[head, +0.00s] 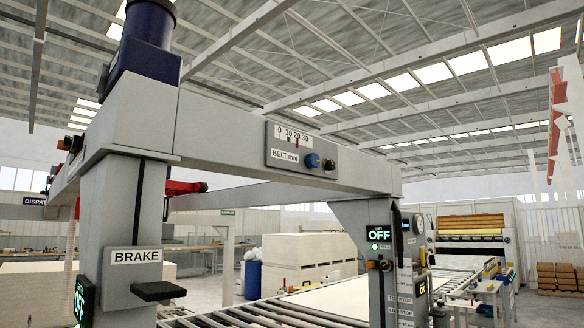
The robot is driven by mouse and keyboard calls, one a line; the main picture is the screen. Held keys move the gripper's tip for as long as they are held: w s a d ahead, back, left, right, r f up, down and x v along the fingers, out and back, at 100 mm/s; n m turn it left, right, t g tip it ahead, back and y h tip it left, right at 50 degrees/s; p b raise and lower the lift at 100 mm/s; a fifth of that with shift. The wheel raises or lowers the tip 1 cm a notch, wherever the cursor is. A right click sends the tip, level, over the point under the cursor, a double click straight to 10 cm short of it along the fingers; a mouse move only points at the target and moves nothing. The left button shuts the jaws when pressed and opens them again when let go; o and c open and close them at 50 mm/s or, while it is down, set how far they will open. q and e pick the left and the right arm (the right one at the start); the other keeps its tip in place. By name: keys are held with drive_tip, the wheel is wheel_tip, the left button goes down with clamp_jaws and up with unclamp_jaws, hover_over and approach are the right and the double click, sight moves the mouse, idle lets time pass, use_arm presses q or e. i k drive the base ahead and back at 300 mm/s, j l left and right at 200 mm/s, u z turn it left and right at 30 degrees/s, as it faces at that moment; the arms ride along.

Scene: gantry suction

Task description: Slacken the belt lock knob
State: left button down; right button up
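A grey belt panel (283,154) is fixed to the front of the gantry's cross beam. It has a white scale (294,136) marked 0 10 20 30 with a red pointer near 20, and a BELT label (285,154) below it. A round blue knob (312,161) sits right of the label. A smaller dark knob (329,164) is just to the right of the blue one. Neither knob carries a readable name, so I cannot tell which is the lock knob. Neither of my grippers shows in the head view.
The left post bears a BRAKE label (136,256) and a black pedal-like plate (158,290). The right post has a lit OFF display (380,232). A roller conveyor (262,313) runs under the beam. Space in front of the panel looks clear.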

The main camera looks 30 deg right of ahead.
sight(330, 164)
drive_tip(key=z, duration=1.25)
